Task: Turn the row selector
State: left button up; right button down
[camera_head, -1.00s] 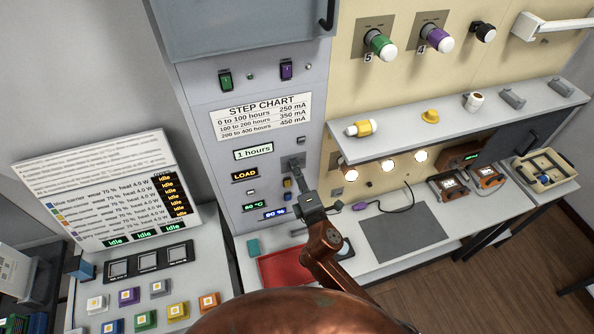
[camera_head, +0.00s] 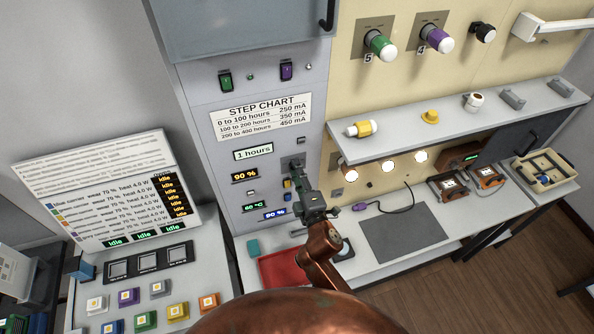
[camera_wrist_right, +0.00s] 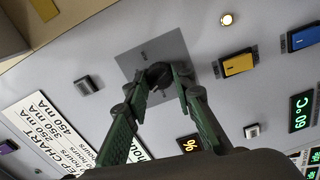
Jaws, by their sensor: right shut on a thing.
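The row selector is a dark knob (camera_wrist_right: 158,75) on a square grey plate (camera_wrist_right: 140,58) on the cabinet front. In the head view the plate (camera_head: 293,162) shows just above my right gripper (camera_head: 298,172), which mostly hides the knob. In the right wrist view the green fingers of my right gripper (camera_wrist_right: 160,84) are closed around the knob, one on each side. Which way the knob points is hard to tell. My left gripper is not in view.
The display left of the knob (camera_head: 245,176) reads 90 %, below one reading 1 hours (camera_head: 253,154). A yellow button (camera_wrist_right: 237,64) and a blue button (camera_wrist_right: 303,39) sit near the knob. A red tray (camera_head: 280,268) lies on the bench below.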

jog(key=c, duration=1.6)
grip_release()
jog(key=v, duration=1.2)
